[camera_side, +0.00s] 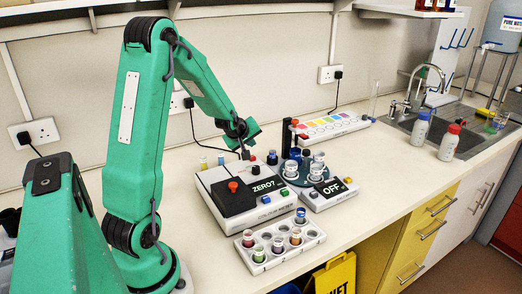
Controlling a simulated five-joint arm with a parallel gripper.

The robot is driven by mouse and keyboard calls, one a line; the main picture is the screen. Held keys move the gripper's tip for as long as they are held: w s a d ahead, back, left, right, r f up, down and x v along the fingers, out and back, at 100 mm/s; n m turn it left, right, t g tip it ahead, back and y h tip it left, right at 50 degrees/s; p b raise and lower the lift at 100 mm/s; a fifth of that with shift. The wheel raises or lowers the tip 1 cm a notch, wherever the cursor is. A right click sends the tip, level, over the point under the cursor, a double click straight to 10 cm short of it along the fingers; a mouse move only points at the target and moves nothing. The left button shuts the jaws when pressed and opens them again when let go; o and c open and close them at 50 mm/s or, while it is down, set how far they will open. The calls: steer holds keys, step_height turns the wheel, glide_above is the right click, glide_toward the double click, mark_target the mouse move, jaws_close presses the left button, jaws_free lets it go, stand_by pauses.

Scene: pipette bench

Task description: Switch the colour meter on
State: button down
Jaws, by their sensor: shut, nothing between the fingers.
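The colour meter (219,189) is a white box with a dark lid bearing a red knob (233,186), in the middle of the bench. Its dark display (265,186) shows lettering that looks like "ZERO?". My gripper (245,154) is shut and empty, pointing down over the back part of the meter. I cannot tell whether its tips touch the meter.
A second device (319,203) with a round turntable of cups shows "OFF", right of the meter. A white rack (250,268) of coloured vials stands in front. A colour chart (329,124), wash bottles (420,128) and a sink (458,140) lie behind and right.

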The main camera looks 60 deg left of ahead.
steer(key=shift+r, duration=1.95)
steer(key=c, duration=2.1)
jaws_free()
